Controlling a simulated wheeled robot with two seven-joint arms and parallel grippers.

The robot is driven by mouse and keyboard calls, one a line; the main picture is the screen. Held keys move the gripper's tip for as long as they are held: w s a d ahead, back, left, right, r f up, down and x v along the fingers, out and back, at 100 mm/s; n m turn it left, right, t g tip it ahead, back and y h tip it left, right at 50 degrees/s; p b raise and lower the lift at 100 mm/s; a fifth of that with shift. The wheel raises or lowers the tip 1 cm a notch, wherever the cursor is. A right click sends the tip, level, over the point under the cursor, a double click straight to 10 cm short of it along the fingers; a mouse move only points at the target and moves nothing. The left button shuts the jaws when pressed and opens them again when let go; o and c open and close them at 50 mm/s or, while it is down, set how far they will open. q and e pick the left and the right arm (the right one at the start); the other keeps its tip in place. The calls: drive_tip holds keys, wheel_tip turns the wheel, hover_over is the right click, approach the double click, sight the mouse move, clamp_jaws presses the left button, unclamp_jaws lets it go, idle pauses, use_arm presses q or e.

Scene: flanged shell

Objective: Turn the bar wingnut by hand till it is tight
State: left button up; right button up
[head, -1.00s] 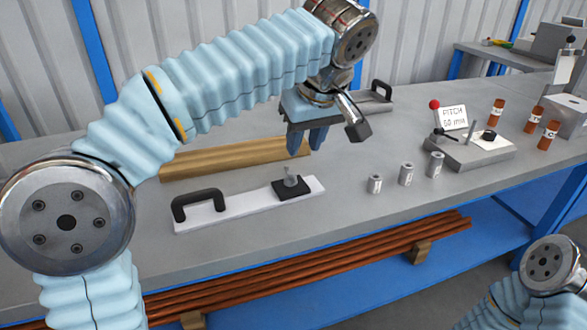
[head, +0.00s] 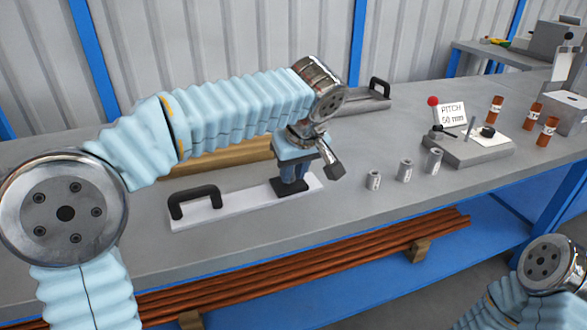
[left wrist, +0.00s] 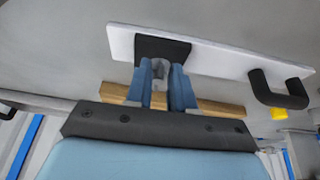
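The white bar (head: 238,205) lies on the bench with a black handle (head: 180,200) at its left end and a black block (head: 303,189) towards its right end. My left gripper (head: 293,182) points down over this block, and its fingers hide the wingnut in the head view. In the left wrist view the small grey wingnut (left wrist: 159,68) shows between the two blue fingertips of my left gripper (left wrist: 161,78). The fingers stand apart on either side of it; firm contact does not show. My right gripper is out of view.
A wooden strip (head: 225,158) lies behind the bar. Several small metal cylinders (head: 404,171) stand to the right, before a grey fixture (head: 465,150) with a red-knobbed lever and a pitch card. Orange-brown bottles (head: 533,115) stand farther right. The bench front is clear.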

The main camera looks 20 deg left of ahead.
use_arm(q)
clamp_jaws()
